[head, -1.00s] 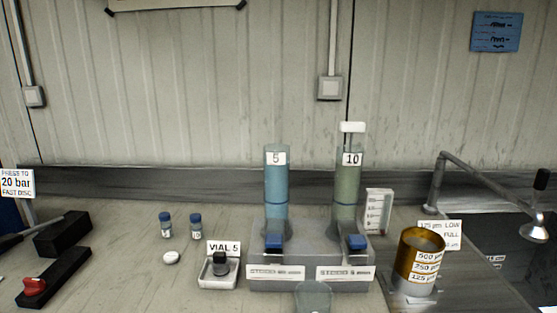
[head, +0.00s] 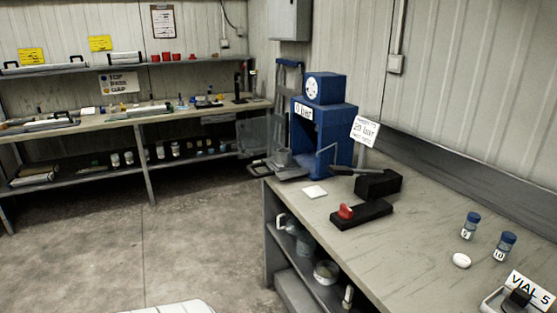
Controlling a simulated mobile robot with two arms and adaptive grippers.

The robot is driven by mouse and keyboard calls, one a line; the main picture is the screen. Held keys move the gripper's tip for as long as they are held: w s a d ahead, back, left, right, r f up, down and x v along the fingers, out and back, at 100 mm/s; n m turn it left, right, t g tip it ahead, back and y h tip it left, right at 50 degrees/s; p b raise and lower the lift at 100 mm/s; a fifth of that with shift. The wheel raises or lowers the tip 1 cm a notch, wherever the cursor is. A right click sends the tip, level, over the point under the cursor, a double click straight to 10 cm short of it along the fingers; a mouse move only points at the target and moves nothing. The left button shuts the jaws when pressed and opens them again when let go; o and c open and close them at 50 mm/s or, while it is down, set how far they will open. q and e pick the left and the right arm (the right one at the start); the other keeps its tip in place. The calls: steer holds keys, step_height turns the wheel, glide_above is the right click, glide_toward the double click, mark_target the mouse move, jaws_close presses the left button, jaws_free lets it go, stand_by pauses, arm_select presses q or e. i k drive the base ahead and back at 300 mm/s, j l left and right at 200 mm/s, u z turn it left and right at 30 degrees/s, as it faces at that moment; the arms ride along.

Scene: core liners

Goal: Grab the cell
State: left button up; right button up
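Neither of my grippers shows in the head view. A blue press frame (head: 347,150) with a round gauge on top and a "0 bar" label stands at the far end of the right bench. A small grey cup-like piece (head: 282,157) stands at its left front; it may be the cell, but I cannot tell for sure. A grey plate with a dark handle lies around its foot.
The right bench (head: 330,245) carries a black block (head: 378,184), a black base with a red knob (head: 346,212), two blue-capped vials (head: 470,226) and a white disc (head: 461,260). A long bench (head: 90,127) lines the back wall. The floor (head: 190,220) between is clear.

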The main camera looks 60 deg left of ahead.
mark_target(283, 159)
steer(key=u, duration=1.85)
steer(key=i+j+z, duration=0.15)
steer(key=z, duration=0.35)
steer(key=i+j+z, duration=0.15)
steer(key=z, duration=0.3)
